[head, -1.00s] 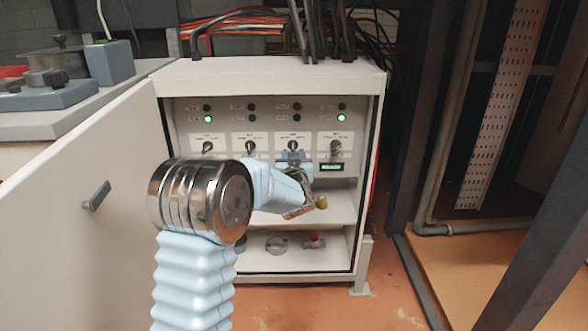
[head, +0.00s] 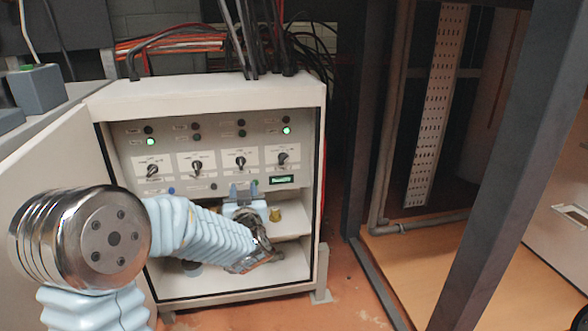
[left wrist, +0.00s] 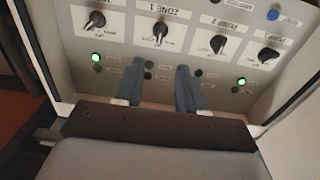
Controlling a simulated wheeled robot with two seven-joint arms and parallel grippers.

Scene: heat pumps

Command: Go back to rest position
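My left arm comes in from the left in the head view, in front of the open control cabinet. My left gripper (head: 243,192) is below the row of black rotary knobs (head: 240,162), partly hidden behind my wrist. In the left wrist view, its two blue-grey fingers (left wrist: 160,75) are apart with nothing between them. They point towards the panel (left wrist: 218,80), which appears upside down there. I cannot tell how far the fingertips are from the panel. My right gripper is not in view.
The cabinet door (head: 45,170) stands open at the left. A yellow-brown part (head: 274,214) sits on the cabinet's shelf. Black cables (head: 245,40) rise from its top. A dark metal post (head: 515,165) stands at the right, with floor visible in between.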

